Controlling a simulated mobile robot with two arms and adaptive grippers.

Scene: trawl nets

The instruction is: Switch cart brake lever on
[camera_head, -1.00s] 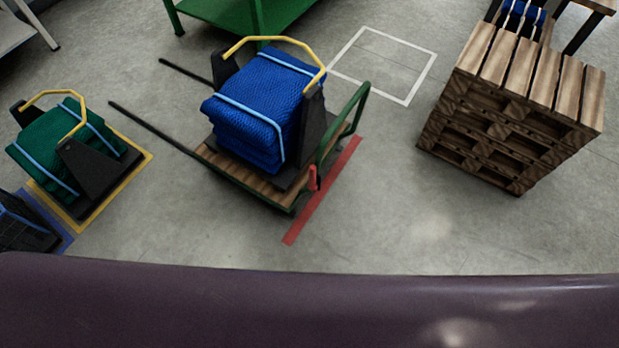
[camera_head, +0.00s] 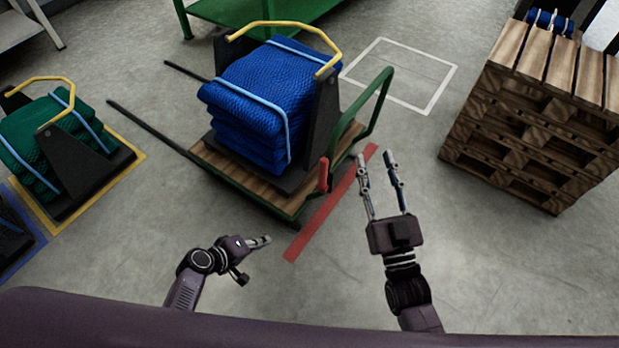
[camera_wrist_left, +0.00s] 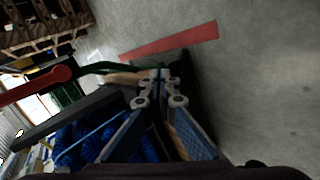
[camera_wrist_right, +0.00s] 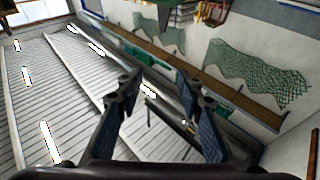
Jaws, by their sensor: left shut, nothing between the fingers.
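A flat cart with a wooden deck (camera_head: 231,179) and a green push handle (camera_head: 374,97) carries a stack of blue netting (camera_head: 262,95). A red brake lever (camera_head: 323,174) stands upright at the cart's near right corner. It also shows in the left wrist view (camera_wrist_left: 40,86) at the left edge. My left gripper (camera_head: 265,240) is shut and empty, in front of the cart, apart from the lever. My right gripper (camera_head: 376,157) is open and empty, to the right of the lever, its fingers pointing away from me over the floor.
A red floor stripe (camera_head: 332,203) runs beside the cart's near end. Stacked wooden pallets (camera_head: 540,115) stand at the right. Green netting (camera_head: 40,140) lies in a holder at the left. A white floor outline (camera_head: 440,90) is empty. The near floor is clear.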

